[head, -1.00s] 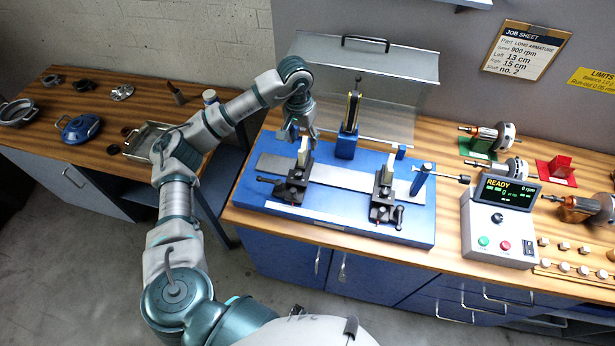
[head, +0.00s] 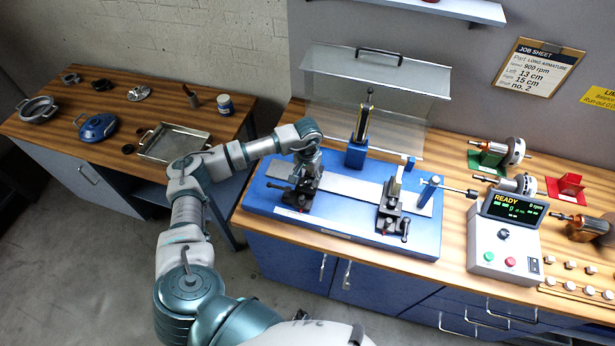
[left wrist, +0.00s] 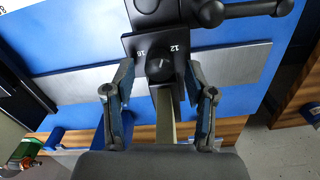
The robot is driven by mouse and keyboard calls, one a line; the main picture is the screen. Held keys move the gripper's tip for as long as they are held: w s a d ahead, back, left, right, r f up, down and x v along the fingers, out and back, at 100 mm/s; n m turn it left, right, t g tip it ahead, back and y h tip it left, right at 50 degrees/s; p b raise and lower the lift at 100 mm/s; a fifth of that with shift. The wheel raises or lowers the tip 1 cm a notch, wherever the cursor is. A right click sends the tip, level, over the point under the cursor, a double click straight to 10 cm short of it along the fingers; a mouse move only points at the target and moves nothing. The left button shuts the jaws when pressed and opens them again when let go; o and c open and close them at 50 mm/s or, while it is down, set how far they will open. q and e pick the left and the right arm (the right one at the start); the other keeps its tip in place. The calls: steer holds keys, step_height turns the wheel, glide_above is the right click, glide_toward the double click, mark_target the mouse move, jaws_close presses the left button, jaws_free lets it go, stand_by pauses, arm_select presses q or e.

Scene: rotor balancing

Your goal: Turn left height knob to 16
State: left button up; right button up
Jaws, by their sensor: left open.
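The left support (head: 300,194) stands on the blue balancing machine base (head: 342,226). Its small dark height knob (left wrist: 160,68) shows in the left wrist view, with white marks 16 at its left and 12 at its right. My left gripper (head: 308,168) is over the left support in the head view and hides its upper part. In the left wrist view my left gripper (left wrist: 158,80) is open, with one finger on each side of the knob and of the pale upright. The fingers look apart from the knob. My right gripper is not in view.
The right support (head: 390,212) and a blue post (head: 428,190) stand to the right on the base. A clear raised cover (head: 375,75) is behind. The control box (head: 503,245) reads READY. The job sheet (head: 537,68) reads Left 13 cm, Right 15 cm.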

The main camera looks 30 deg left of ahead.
arm_select(q)
steer(key=shift+f, duration=0.55)
steer(key=shift+c, duration=0.3)
jaws_close()
steer(key=shift+f+n+b, duration=0.1)
steer(key=shift+n+b, duration=1.05)
steer(key=shift+n, duration=0.35)
steer(key=shift+n+b, duration=0.7)
steer(key=shift+n, duration=0.7)
